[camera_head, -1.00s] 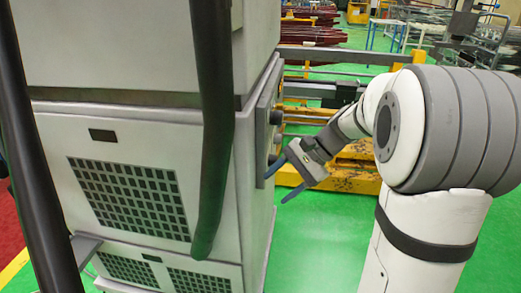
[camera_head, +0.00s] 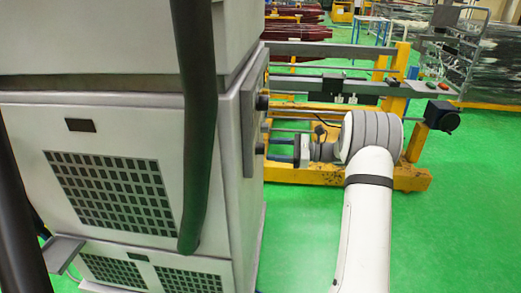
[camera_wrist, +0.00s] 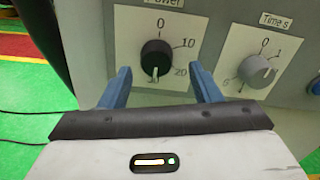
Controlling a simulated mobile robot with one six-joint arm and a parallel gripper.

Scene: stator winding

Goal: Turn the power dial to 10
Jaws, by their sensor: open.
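The power dial (camera_wrist: 156,60) is a round black knob on a pale plate marked "Power" in the wrist view. Its scale shows 0 at the top, 10 at upper right and 20 at lower right. A light pointer mark on the knob points roughly straight down. My gripper (camera_wrist: 160,70) is open, its two blue fingers below and to either side of the dial, with nothing between them. The fingers look short of the knob, with no visible contact. In the head view my gripper (camera_head: 296,150) faces the cabinet's side panel (camera_head: 250,125), which is seen nearly edge-on.
The cabinet (camera_head: 150,120) fills the left of the head view. A yellow-framed machine (camera_head: 350,170) stands behind my arm. Green floor lies open at right.

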